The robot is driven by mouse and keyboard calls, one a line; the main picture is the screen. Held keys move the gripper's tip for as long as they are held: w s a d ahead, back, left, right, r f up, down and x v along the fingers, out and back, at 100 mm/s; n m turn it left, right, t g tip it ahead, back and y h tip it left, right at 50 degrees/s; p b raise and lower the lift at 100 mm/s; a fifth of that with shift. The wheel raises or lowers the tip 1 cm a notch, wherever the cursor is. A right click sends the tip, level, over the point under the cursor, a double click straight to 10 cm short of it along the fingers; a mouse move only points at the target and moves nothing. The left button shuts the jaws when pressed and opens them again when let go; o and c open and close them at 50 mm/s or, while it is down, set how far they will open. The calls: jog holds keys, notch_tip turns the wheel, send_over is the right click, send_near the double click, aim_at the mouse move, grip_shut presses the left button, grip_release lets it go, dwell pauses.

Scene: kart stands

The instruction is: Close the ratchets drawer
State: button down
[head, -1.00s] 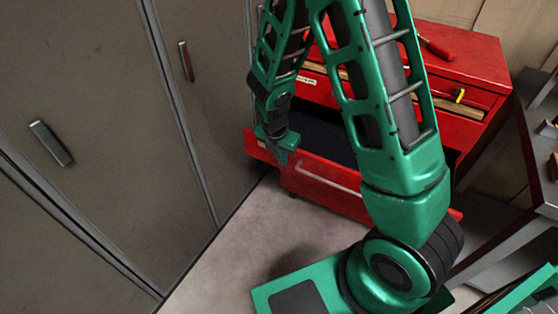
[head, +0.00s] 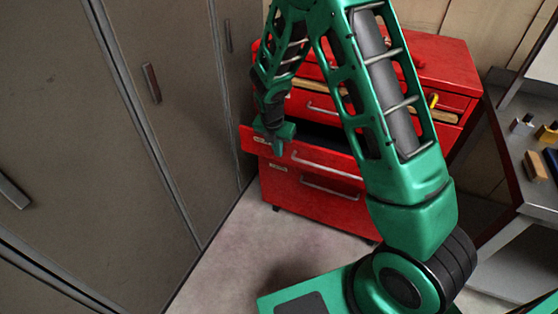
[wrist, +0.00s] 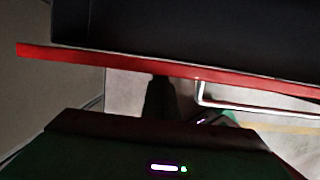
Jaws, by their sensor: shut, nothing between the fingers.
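A red tool cabinet (head: 448,62) stands against the back wall. One of its drawers (head: 345,160) is pulled partly out, with a silver bar handle (head: 327,164) and a small label too small to read. Its dark inside shows behind the front. My gripper (head: 276,146) is shut and empty, pointing down at the left part of this drawer's front. In the wrist view the drawer's red front edge (wrist: 120,60) crosses the picture, with its handle (wrist: 250,106) at the right. My fingers (wrist: 160,98) are just outside that edge; I cannot tell whether they touch it.
A closed drawer with a handle (head: 330,188) sits below the open one. Grey lockers (head: 90,150) line the left side. A metal workbench (head: 515,165) with small blocks stands at the right. The floor (head: 240,255) in front of the cabinet is clear.

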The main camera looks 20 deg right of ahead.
jog(key=w+d, duration=0.6)
jog(key=shift+w, duration=0.25)
